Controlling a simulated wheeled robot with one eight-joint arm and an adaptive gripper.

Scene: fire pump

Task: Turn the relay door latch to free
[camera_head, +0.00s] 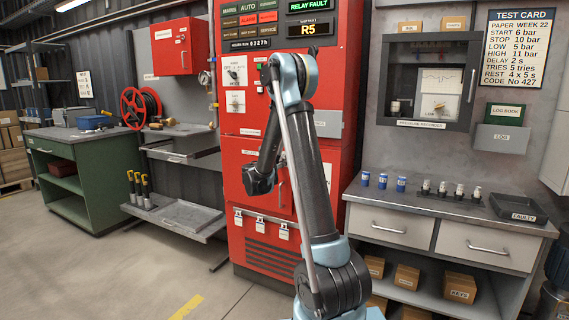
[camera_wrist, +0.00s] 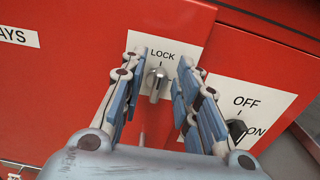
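The relay door latch (camera_wrist: 157,80) is a small grey metal knob on a white plate on the red cabinet front. Its bar stands about upright in the wrist view, in line with the mark under LOCK. No FREE label shows; the lower plate is partly hidden. My gripper (camera_wrist: 161,66) is open, one finger on each side of the knob, with a gap on both sides. It holds nothing. In the head view my arm covers the latch, and my fingers cannot be made out clearly there.
To the right of the latch, an OFF/ON switch (camera_wrist: 238,128) with a black knob sits close to my right finger. In the head view the red cabinet (camera_head: 251,130) stands between a green bench (camera_head: 100,172) and a grey counter (camera_head: 445,203) with blue and silver relays.

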